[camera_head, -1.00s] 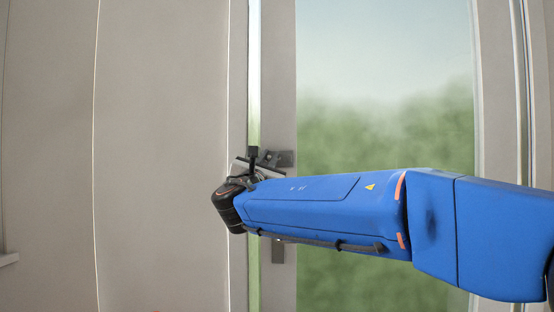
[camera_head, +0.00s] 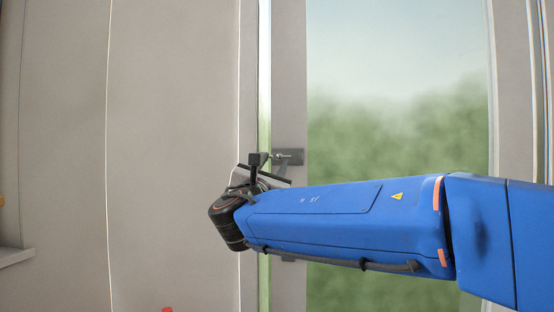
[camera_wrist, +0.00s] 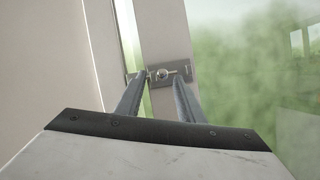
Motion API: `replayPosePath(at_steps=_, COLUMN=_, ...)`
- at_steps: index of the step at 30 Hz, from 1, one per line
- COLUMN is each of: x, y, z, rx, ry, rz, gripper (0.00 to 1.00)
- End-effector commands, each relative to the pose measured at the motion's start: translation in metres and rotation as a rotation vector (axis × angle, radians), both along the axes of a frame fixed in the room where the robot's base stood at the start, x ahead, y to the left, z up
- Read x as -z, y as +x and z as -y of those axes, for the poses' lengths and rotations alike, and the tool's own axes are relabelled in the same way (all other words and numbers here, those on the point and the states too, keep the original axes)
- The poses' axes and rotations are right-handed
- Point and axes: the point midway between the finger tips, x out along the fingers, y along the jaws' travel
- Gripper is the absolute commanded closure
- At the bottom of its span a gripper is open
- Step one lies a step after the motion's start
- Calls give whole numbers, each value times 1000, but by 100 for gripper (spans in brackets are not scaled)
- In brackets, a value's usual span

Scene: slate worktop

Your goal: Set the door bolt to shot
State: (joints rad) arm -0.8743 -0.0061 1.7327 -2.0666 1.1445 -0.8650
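The door bolt (camera_wrist: 181,72) is a grey metal plate with a small round knob (camera_wrist: 163,73), on the pale door stile beside the glass. The plate also shows in the head view (camera_head: 291,156), above my arm. A small metal piece stands left of it across the gap, partly behind my left finger in the wrist view. My gripper (camera_wrist: 160,82) is open, its two grey fingers apart, with the knob appearing between their tips. I cannot tell whether either finger touches it. In the head view my wrist hides most of the gripper.
A narrow strip of greenery (camera_head: 264,60) shows between the door edge and the pale wall panel (camera_head: 175,130). The door glass (camera_head: 395,110) is right of the bolt. A ledge (camera_head: 15,256) juts in at left.

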Motion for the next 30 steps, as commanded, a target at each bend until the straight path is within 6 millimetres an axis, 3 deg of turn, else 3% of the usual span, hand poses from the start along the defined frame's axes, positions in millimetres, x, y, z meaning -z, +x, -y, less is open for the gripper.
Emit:
replayPosePath(at_steps=9, x=23, y=-60, z=-10, rx=-5, ry=0, rz=0, gripper=65)
replayPosePath(at_steps=15, x=35, y=-89, z=-16, rx=-4, ry=-1, rz=0, gripper=65)
replayPosePath(at_steps=21, x=41, y=-106, z=-18, rx=-3, ry=1, rz=0, gripper=65)
replayPosePath(at_steps=30, x=43, y=-111, z=-18, rx=-1, ry=1, rz=0, gripper=65)
